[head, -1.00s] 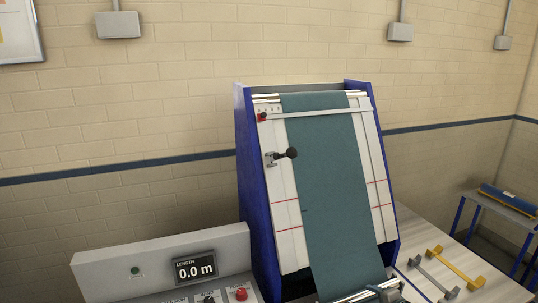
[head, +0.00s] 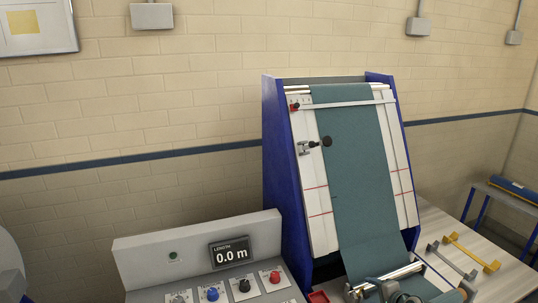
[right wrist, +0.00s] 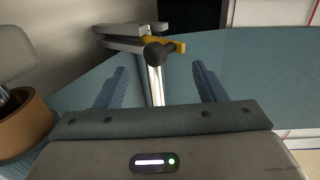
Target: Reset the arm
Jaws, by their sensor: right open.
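My right gripper (right wrist: 160,90) is open in the right wrist view, its two bluish fingers apart with nothing held between them. Beyond the fingers lie teal cloth, a bright metal bar (right wrist: 156,85) and a dark round knob (right wrist: 155,53). In the head view, grey rounded parts show at the bottom edge over the roller; I cannot tell whether they are my right arm. My left gripper is not seen. The dryer stands upright and tilted back, with blue side walls (head: 283,170) and teal cloth (head: 355,170) running down its middle.
A control console (head: 130,260) with a display (head: 230,252) reading 0.0 m stands left of the dryer. Grey (head: 452,261) and yellow (head: 472,252) handle bars lie on the table at right. A side stand (head: 505,197) holds a blue roll. A brown cylinder (right wrist: 22,125) is left of the right gripper.

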